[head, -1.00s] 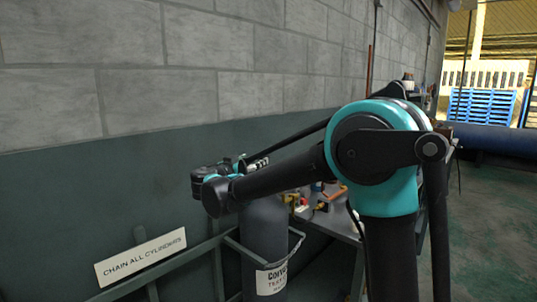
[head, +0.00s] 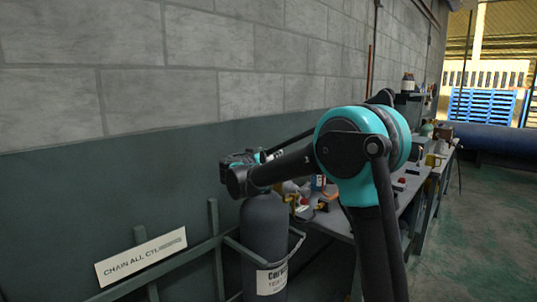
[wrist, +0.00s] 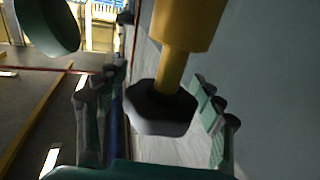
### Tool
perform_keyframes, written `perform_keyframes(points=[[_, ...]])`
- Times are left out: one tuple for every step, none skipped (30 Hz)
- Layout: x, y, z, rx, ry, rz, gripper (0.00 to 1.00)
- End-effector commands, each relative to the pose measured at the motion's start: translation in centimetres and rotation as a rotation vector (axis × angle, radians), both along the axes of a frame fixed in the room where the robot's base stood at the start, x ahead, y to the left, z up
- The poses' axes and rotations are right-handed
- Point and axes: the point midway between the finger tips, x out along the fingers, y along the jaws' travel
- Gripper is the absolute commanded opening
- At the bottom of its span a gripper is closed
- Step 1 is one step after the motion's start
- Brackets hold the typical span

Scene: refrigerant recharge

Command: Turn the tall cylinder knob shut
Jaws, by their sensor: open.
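The tall cylinder (head: 265,232) is dark grey with a white label and stands upright by the wall in the head view. Its top is hidden behind my arm. In the wrist view a dark, many-sided knob (wrist: 160,108) sits on a yellow stem (wrist: 170,68) below a wider yellow body. My gripper (wrist: 148,98) is open, with one finger left and one finger right of the knob. The knob shows between the fingers, and I see no clear contact. In the head view my gripper's fingers are hidden behind my arm.
A metal rail (head: 190,258) with a "chain all cylinders" sign (head: 141,257) runs along the wall. A wire handle or hoop surrounds the cylinder. A workbench (head: 412,192) with several items stands behind my arm. A green rounded thing (wrist: 45,25) shows in the wrist view. Open floor lies right.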

Motion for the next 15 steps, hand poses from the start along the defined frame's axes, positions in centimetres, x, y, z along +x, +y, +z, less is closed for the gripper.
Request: perform_keyframes(points=[[-0.01,0.0,0.0,0.0,0.0,0.0,0.68],[-0.02,0.01,0.0,0.0,0.0,0.0,0.67],[-0.02,0.01,0.0,0.0,0.0,0.0,0.61],[-0.02,0.01,0.0,0.0,0.0,0.0,0.58],[-0.02,0.01,0.01,0.0,0.0,0.0,0.54],[-0.03,0.0,0.01,0.0,0.0,0.0,0.49],[-0.03,0.01,0.01,0.0,0.0,0.0,0.45],[-0.03,0.01,0.01,0.0,0.0,0.0,0.42],[-0.03,0.01,0.01,0.0,0.0,0.0,0.37],[-0.03,0.01,0.01,0.0,0.0,0.0,0.33],[-0.03,0.01,0.01,0.0,0.0,0.0,0.29],[-0.03,0.0,0.01,0.0,0.0,0.0,0.24],[-0.04,0.02,0.01,0.0,0.0,0.0,0.21],[-0.04,0.02,0.01,0.0,0.0,0.0,0.17],[-0.04,0.01,0.01,0.0,0.0,0.0,0.14]])
